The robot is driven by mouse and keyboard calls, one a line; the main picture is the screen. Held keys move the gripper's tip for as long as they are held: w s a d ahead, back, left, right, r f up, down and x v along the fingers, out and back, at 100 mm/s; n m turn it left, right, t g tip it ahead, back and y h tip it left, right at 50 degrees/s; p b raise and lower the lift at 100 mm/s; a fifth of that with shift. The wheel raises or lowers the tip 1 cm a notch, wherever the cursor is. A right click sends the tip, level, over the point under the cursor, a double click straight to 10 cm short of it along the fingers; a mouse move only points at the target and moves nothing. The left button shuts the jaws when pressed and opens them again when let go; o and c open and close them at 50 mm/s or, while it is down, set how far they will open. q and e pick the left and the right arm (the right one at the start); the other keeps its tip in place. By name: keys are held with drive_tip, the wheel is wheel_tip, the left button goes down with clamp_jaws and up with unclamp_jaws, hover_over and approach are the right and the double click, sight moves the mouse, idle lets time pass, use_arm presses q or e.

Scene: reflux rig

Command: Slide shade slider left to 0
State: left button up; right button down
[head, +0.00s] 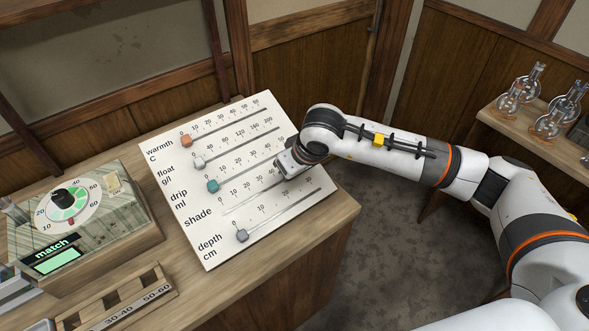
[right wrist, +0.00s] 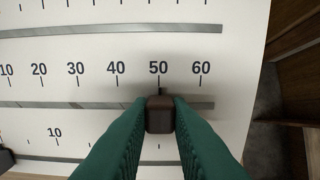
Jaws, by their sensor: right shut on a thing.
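The shade slider is the fourth row on a tilted white panel (head: 196,240). Its dark brown knob (right wrist: 160,115) sits in the slot (right wrist: 60,104) at about the 50 mark in the right wrist view. My right gripper (right wrist: 160,118) is shut on this knob, with a green finger on each side. In the head view my right gripper (head: 284,167) reaches the panel from the right and hides the knob. The left part of the shade slot is bare. My left gripper is not in view.
Other sliders share the panel: an orange warmth knob (head: 186,140), a white float knob (head: 199,162), a teal drip knob (head: 212,185) and a grey depth knob (head: 241,235). A dial box (head: 125,225) and wooden rack (head: 110,300) stand left. Glass flasks (head: 508,100) stand far right.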

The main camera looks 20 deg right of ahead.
sight(227, 212)
drive_tip(key=shift+s+a+f+b, duration=0.1)
drive_tip(key=shift+s+a+b, duration=0.3)
drive_tip(key=shift+a, duration=0.75)
drive_tip(key=shift+s+a+r+b, duration=0.1)
drive_tip(key=shift+s+a+b, duration=0.3)
drive_tip(key=shift+a, duration=0.75)
drive_tip(key=shift+s+a+f+b, duration=0.1)
drive_tip(key=shift+s+a+b, duration=0.25)
drive_tip(key=shift+a, duration=0.8)
drive_tip(key=shift+s+a+b, duration=0.5)
drive_tip(key=shift+s+a, duration=0.05)
drive_tip(key=shift+a, duration=0.9)
drive_tip(key=shift+s+a+b, duration=0.45)
drive_tip(key=shift+s+a, duration=0.15)
drive_tip(key=shift+a, duration=0.9)
drive_tip(key=shift+s+a+b, duration=0.5)
drive_tip(key=shift+s+a, duration=0.05)
drive_tip(key=shift+a, duration=0.9)
drive_tip(key=c, duration=0.8)
unclamp_jaws()
drive_tip(key=shift+o, duration=0.2)
drive_tip(key=shift+s+d+r, duration=0.1)
drive_tip(key=shift+r, duration=0.5)
drive_tip(key=p+v, duration=0.2)
drive_tip(key=v, duration=0.4)
drive_tip(key=shift+f, duration=0.1)
